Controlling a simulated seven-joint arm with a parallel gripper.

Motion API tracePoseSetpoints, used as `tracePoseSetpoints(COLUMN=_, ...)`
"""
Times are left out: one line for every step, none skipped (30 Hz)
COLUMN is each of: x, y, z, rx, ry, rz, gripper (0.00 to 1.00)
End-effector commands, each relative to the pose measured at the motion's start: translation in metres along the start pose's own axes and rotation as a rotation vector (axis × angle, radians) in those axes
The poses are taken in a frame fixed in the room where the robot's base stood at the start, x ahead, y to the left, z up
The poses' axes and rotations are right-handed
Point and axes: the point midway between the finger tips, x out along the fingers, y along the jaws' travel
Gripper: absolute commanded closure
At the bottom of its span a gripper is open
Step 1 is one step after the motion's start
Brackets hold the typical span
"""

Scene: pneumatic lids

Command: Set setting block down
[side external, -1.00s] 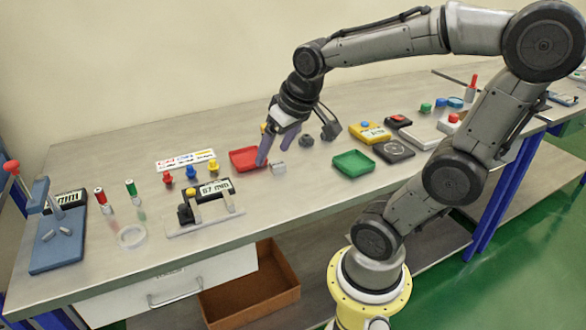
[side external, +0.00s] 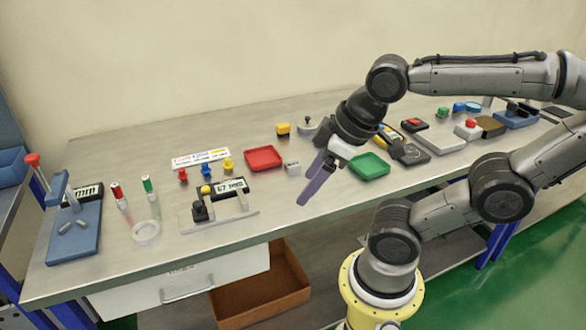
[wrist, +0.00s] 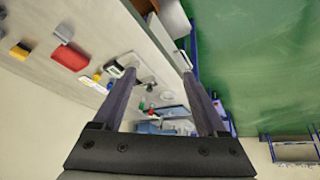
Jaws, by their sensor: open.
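A small light-grey block, which I take to be the setting block (side external: 292,168), sits on the bench just right of the red tray (side external: 263,158). It also shows small beside the red tray at the upper left of the wrist view (wrist: 63,32). My gripper (side external: 308,187) is in the air near the bench's front edge, right of the block and clear of it. In the wrist view its fingers (wrist: 160,75) are spread with nothing between them.
A fixture with a counter (side external: 222,205), coloured knobs and a blue press (side external: 75,235) stand to the left. A yellow block (side external: 283,129) is behind.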

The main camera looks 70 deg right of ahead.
Motion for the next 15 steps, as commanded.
tracePoseSetpoints(x=-0.006, y=0.001, z=-0.005, rx=-0.081, ry=0.008, rz=0.002, gripper=0.25)
tracePoseSetpoints(x=-0.010, y=0.002, z=-0.010, rx=-0.142, ry=0.011, rz=0.003, gripper=0.25)
tracePoseSetpoints(x=-0.015, y=0.003, z=-0.018, rx=-0.228, ry=0.007, rz=0.003, gripper=0.25)
tracePoseSetpoints(x=-0.018, y=0.006, z=-0.025, rx=-0.291, ry=0.000, rz=0.005, gripper=0.25)
tracePoseSetpoints(x=-0.020, y=0.009, z=-0.032, rx=-0.352, ry=-0.013, rz=0.006, gripper=0.25)
tracePoseSetpoints(x=-0.022, y=0.015, z=-0.043, rx=-0.426, ry=-0.031, rz=0.009, gripper=0.25)
tracePoseSetpoints(x=-0.023, y=0.021, z=-0.051, rx=-0.479, ry=-0.048, rz=0.010, gripper=0.25)
tracePoseSetpoints(x=-0.024, y=0.027, z=-0.059, rx=-0.529, ry=-0.066, rz=0.009, gripper=0.25)
tracePoseSetpoints(x=-0.024, y=0.037, z=-0.071, rx=-0.592, ry=-0.094, rz=0.007, gripper=0.25)
tracePoseSetpoints(x=-0.022, y=0.046, z=-0.079, rx=-0.638, ry=-0.117, rz=0.002, gripper=0.25)
tracePoseSetpoints(x=-0.020, y=0.056, z=-0.087, rx=-0.680, ry=-0.141, rz=-0.004, gripper=0.25)
tracePoseSetpoints(x=-0.016, y=0.072, z=-0.098, rx=-0.729, ry=-0.175, rz=-0.016, gripper=0.25)
tracePoseSetpoints(x=-0.012, y=0.084, z=-0.104, rx=-0.760, ry=-0.199, rz=-0.027, gripper=0.25)
tracePoseSetpoints(x=-0.008, y=0.097, z=-0.110, rx=-0.787, ry=-0.221, rz=-0.039, gripper=0.25)
tracePoseSetpoints(x=-0.001, y=0.114, z=-0.116, rx=-0.814, ry=-0.251, rz=-0.058, gripper=0.25)
